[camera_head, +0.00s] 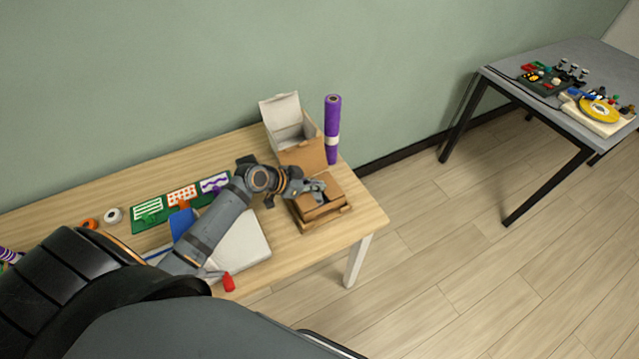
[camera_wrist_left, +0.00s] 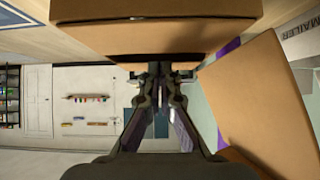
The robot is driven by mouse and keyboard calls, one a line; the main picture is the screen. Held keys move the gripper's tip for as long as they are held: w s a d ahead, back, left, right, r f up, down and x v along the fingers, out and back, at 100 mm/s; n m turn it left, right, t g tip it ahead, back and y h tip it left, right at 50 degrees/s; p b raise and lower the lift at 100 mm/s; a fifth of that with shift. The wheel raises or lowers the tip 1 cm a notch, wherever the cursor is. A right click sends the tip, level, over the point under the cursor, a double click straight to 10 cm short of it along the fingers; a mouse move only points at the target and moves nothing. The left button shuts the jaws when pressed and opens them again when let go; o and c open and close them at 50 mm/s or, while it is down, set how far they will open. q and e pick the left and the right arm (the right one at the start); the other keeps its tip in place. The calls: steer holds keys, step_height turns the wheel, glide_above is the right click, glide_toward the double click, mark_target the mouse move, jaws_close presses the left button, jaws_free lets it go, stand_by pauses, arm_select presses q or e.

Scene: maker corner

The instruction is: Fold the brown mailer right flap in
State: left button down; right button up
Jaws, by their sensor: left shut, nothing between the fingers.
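The brown mailer (camera_head: 322,219) is a low cardboard box near the right end of the wooden table. My left gripper (camera_head: 320,187) is over its top, with fingers shut and nothing between them. In the left wrist view the shut fingertips (camera_wrist_left: 159,74) are close to the edge of a brown cardboard panel (camera_wrist_left: 150,40); I cannot tell whether they touch it. A second tilted brown panel (camera_wrist_left: 258,105) shows to the right of the fingers. The gripper hides part of the mailer's top, and which flap is which is unclear. My right gripper is out of view.
An open cardboard box with a white-lined lid (camera_head: 281,109) stands behind the mailer, next to a purple roll (camera_head: 332,125). A green board (camera_head: 150,224), tape rolls and a red-handled tool (camera_head: 229,282) lie to the left. A grey table (camera_head: 500,72) stands apart at right.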

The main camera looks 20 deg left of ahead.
arm_select(q)
steer(key=shift+s+a+f, duration=0.15)
steer(key=shift+f, duration=0.3)
steer(key=shift+r, duration=0.15)
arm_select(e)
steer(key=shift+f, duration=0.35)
arm_select(q)
steer(key=shift+r+p, duration=0.9)
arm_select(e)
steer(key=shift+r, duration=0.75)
